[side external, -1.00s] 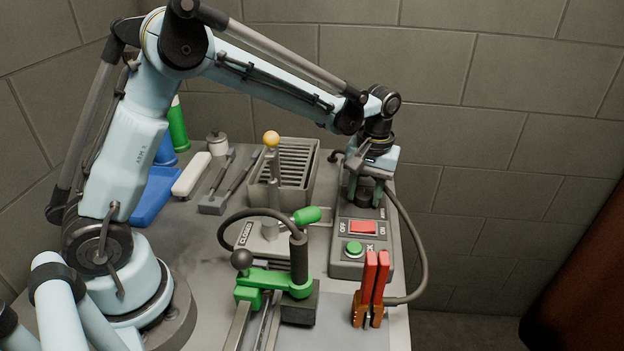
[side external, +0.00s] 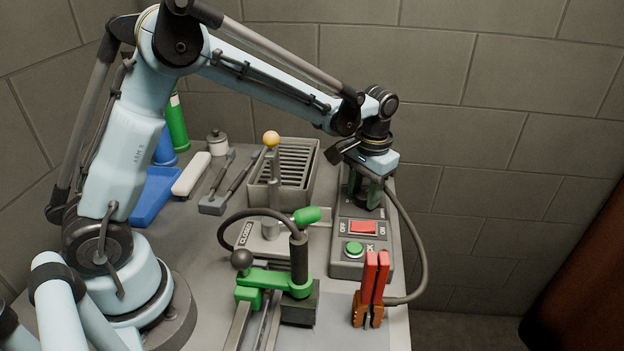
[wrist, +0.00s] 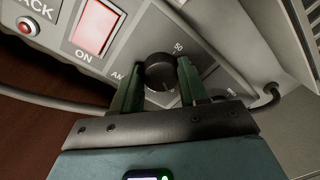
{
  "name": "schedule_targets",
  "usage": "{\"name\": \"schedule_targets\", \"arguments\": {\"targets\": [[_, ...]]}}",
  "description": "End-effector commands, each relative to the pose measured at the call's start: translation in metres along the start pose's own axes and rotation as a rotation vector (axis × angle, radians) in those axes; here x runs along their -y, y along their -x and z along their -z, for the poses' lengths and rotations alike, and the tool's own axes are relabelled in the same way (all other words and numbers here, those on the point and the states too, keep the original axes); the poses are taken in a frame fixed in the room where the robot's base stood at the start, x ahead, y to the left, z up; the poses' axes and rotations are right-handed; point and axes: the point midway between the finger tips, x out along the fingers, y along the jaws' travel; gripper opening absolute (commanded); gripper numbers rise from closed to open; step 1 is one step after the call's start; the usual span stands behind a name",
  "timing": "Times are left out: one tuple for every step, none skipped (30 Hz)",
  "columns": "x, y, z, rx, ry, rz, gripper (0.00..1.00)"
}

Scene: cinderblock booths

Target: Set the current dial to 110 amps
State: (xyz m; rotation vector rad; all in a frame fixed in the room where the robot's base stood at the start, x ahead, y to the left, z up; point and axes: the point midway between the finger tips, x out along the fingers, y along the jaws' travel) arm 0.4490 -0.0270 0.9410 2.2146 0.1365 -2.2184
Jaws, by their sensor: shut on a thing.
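The current dial (wrist: 160,70) is a round black knob on the sloped face of the grey control box (side external: 349,267). In the wrist view a "50" is printed beside it, and another small number lower right is hard to read. Part of the lettering is hidden behind a finger. I cannot tell which value the dial points to. My gripper (wrist: 159,78) is shut on the dial, with one green finger on each side. In the side view my gripper (side external: 365,192) reaches down over the back end of the box and hides the dial.
The box carries a lit red ON/OFF switch (side external: 364,227) and a green button (side external: 354,248). A black cable (side external: 419,240) loops on the right. A slotted grey rack (side external: 297,172) and a yellow-knobbed lever (side external: 271,139) stand left.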

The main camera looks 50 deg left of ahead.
Motion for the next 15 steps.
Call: {"name": "schedule_targets", "arguments": {"targets": [[0.0002,0.0006,-0.0004,0.001,-0.001,0.001,0.13],[0.0002,0.0006,-0.0004,0.001,-0.001,0.001,0.13],[0.0002,0.0006,-0.0003,0.001,-0.001,0.001,0.13],[0.0002,0.0006,-0.0004,0.001,-0.001,0.001,0.13],[0.0002,0.0006,-0.0004,0.001,-0.001,0.001,0.13],[0.0002,0.0006,-0.0004,0.001,0.0,0.001,0.13],[0.0002,0.0006,-0.0004,0.001,0.0,0.001,0.13],[0.0002,0.0006,-0.0004,0.002,0.0,0.001,0.13],[0.0002,0.0006,-0.0004,0.002,0.0,0.001,0.45],[0.0002,0.0007,-0.0004,0.002,0.0,0.001,0.49],[0.0002,0.0006,-0.0003,0.002,0.0,0.001,0.54],[0.0001,0.0006,-0.0003,0.001,0.0,0.001,0.6],[0.0001,0.0005,-0.0003,0.001,0.001,0.001,0.65],[0.0001,0.0005,-0.0002,0.001,0.001,0.001,0.69],[0.0001,0.0004,-0.0002,0.001,0.001,0.001,0.69]]}}
